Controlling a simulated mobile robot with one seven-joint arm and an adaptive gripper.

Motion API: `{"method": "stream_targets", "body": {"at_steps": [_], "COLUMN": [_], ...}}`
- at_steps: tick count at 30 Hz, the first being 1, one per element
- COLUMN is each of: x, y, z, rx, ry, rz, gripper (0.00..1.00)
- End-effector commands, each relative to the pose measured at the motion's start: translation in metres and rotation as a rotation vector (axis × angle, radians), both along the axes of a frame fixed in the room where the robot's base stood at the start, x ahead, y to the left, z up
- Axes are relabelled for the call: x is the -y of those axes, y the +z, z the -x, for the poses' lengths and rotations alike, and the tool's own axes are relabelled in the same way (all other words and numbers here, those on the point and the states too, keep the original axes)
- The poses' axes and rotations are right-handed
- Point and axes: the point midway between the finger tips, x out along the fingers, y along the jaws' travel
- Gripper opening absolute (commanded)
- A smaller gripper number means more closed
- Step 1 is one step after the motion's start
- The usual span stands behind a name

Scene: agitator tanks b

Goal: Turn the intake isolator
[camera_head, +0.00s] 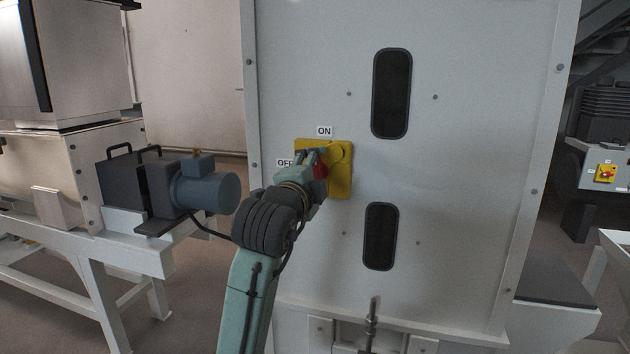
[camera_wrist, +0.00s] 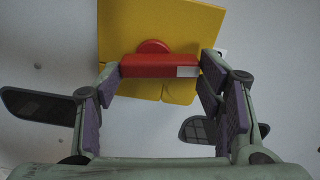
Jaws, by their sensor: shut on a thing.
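The intake isolator is a red handle (camera_wrist: 160,66) on a yellow plate (camera_head: 341,186), fixed to the front of a pale grey cabinet (camera_head: 470,150). An ON label (camera_head: 324,131) is above the plate and an OFF label (camera_head: 285,162) is at its left. My gripper (camera_head: 317,166) is at the plate, shut on the red handle. In the wrist view the handle lies across between the two fingers, with a pale patch near its right end. In the head view my gripper hides most of the handle, so I cannot tell which label it points to.
Two dark slotted windows (camera_head: 392,94) (camera_head: 380,236) are in the cabinet front, right of the plate. A blue-grey motor (camera_head: 207,190) on a pale frame stands left of my arm. A metal latch (camera_head: 371,324) sticks out low on the cabinet. Another yellow switch plate (camera_head: 606,173) is far right.

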Motion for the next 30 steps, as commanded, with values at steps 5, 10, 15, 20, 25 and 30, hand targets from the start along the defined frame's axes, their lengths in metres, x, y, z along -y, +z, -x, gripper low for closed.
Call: {"method": "stream_targets", "body": {"at_steps": [5,10,15,20,25,30], "x": [0.0002,0.0013,0.0017,0.0018,0.0018,0.0018], "y": [-0.0015,-0.0016,-0.0011,-0.0008,-0.0008,-0.0008], "z": [0.0003,0.0003,0.0006,0.0006,0.0006,0.0006], "rx": [0.032,0.049,0.058,0.06,0.061,0.061], "ry": [0.001,0.0,-0.001,-0.001,-0.001,-0.001], "rz": [-0.096,-0.153,-0.18,-0.189,-0.189,-0.189], "gripper": [0.34,0.34,0.34,0.34,0.34,0.66]}}
